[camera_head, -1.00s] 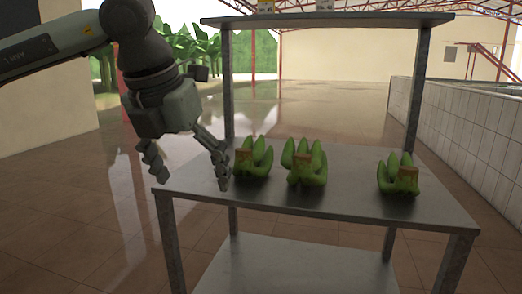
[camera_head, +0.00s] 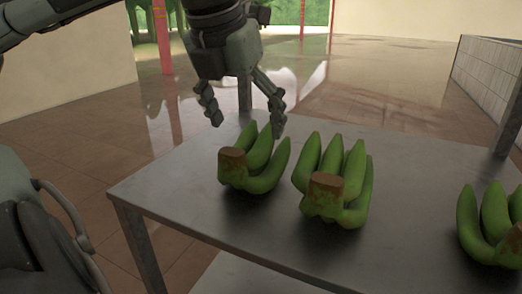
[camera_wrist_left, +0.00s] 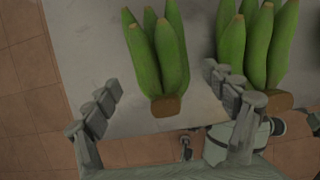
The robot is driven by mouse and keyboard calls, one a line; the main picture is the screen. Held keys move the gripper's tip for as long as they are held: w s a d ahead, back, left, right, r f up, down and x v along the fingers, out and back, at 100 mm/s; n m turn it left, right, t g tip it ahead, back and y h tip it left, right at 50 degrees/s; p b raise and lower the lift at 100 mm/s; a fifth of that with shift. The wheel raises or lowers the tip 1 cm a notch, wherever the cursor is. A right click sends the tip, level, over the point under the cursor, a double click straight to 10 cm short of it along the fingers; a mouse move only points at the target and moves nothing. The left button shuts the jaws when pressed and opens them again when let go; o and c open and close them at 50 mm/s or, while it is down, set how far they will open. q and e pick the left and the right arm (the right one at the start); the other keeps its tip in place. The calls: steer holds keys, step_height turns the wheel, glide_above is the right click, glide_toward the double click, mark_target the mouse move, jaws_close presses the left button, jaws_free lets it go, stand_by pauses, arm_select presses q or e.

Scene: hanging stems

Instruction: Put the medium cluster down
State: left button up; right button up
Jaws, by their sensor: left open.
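Three green banana clusters with brown cut stems rest on a grey metal table: a left one (camera_head: 255,165), a middle one (camera_head: 335,185) and a right one (camera_head: 490,225), cut by the frame edge. I cannot tell for sure which is the medium one. My left gripper (camera_head: 246,122) is open and empty, just above and behind the left cluster in the head view. In the left wrist view the left cluster (camera_wrist_left: 158,50) lies between the spread fingers, and the middle cluster (camera_wrist_left: 255,45) shows to its right. My right gripper is not in view.
The metal table (camera_head: 175,190) has bare surface left of the left cluster and along its front. A post (camera_head: 508,125) rises at the right. A tiled low wall (camera_head: 485,75) stands farther back right.

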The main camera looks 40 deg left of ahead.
mark_target(250, 144)
arm_select(q)
steer(key=x, duration=0.7)
steer(key=shift+s+a+f, duration=0.1)
steer(key=shift+s+f, duration=0.05)
steer(key=shift+f, duration=0.1)
steer(key=shift+r, duration=0.1)
jaws_close()
